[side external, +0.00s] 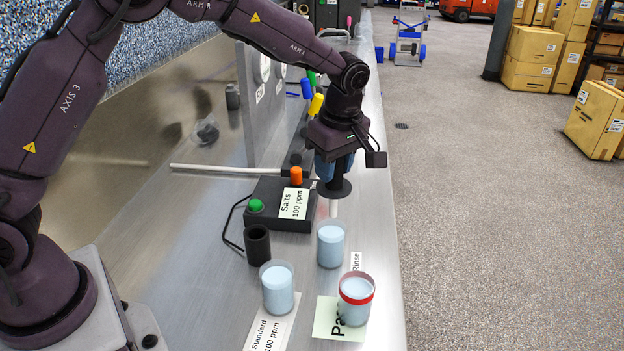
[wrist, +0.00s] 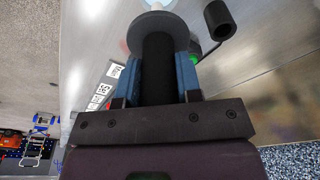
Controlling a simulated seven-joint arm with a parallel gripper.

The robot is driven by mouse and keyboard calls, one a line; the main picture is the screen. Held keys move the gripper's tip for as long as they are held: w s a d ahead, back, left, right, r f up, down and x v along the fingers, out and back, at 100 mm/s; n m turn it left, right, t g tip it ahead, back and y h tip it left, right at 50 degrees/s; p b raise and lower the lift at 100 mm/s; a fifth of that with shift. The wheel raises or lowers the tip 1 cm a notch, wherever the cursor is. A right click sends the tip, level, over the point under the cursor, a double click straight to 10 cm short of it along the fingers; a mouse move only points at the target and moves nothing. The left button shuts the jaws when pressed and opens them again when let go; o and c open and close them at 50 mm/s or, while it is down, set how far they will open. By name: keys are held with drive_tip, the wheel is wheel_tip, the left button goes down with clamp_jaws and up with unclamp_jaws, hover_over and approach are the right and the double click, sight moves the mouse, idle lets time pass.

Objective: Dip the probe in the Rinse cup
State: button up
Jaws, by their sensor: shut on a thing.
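My gripper (side external: 335,168) is shut on the black probe (side external: 333,188), which hangs upright with a wide disc and a pale tip below. In the wrist view the blue fingers (wrist: 158,80) clasp the probe's black body (wrist: 158,65), and its grey disc (wrist: 157,35) hides most of what lies beneath. A cup of pale blue liquid (side external: 331,246) stands just below the probe; the tip looks above its rim. The "Rinse" label (side external: 356,262) lies to that cup's right, partly hidden by a red-banded cup (side external: 356,302).
Another blue-filled cup (side external: 277,290) stands by the "Standard 100 ppm" label (side external: 268,334). The red-banded cup stands on a pale green card (side external: 322,318). An empty-looking black holder (side external: 257,245) and the "Salts" meter box (side external: 270,195) stand to the left. The bench's edge is at right.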

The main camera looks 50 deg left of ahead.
sight(330, 215)
drive_tip(key=shift+f, duration=4.45)
drive_tip(key=shift+r, duration=5.05)
